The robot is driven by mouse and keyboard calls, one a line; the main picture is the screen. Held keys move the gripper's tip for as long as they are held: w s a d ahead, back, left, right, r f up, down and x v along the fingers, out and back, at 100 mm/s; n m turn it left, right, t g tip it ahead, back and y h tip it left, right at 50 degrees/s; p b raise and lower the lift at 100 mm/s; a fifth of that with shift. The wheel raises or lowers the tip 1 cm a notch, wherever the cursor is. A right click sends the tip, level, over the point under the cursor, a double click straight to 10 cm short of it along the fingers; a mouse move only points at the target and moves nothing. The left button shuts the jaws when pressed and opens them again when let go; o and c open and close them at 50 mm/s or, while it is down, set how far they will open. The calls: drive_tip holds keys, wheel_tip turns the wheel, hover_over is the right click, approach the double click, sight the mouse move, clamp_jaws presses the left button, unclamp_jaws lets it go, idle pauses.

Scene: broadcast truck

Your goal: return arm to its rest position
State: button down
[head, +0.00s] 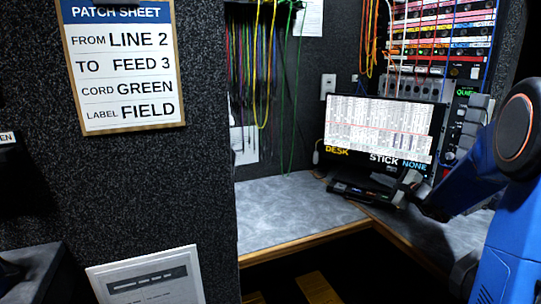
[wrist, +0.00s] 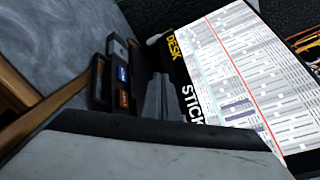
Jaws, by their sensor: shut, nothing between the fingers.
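My blue arm (head: 500,215) comes in from the right edge in the head view. It bends at a dark round joint and reaches down and left over the desk. My gripper (head: 405,190) is at its end, shut and empty, just in front of the screen and close above the desk. In the wrist view a large pale grey and black part fills the bottom. Dark finger shapes (wrist: 158,98) show beside a small black device, and it is hard to tell their gap there.
The screen (head: 380,128) stands on the grey desk (head: 285,210), reading DESK, STICK, NONE. A low black device (head: 360,187) lies before it. A rack (head: 440,45) with patch cords rises behind. A dark partition (head: 150,180) with a patch sheet (head: 122,65) is on the left. The left desktop is clear.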

drive_tip(key=s+a+r+n+g+y, duration=0.2)
drive_tip(key=s+a+n+g+y, duration=0.25)
drive_tip(key=s+a+n, duration=0.65)
drive_tip(key=s+a+f+n+g+h, duration=0.2)
drive_tip(key=s+a+g, duration=0.2)
drive_tip(key=s+a, duration=0.9)
drive_tip(key=s+f+n+g+h, duration=0.3)
drive_tip(key=s+n, duration=0.1)
drive_tip(key=s, duration=0.9)
drive_tip(key=s+d+f+n+h, duration=0.3)
drive_tip(key=s+d+n+h, duration=0.1)
drive_tip(key=s+d, duration=0.4)
drive_tip(key=shift+s+d+t+h, duration=0.35)
drive_tip(key=shift+s+h, duration=0.1)
drive_tip(key=shift+s, duration=0.85)
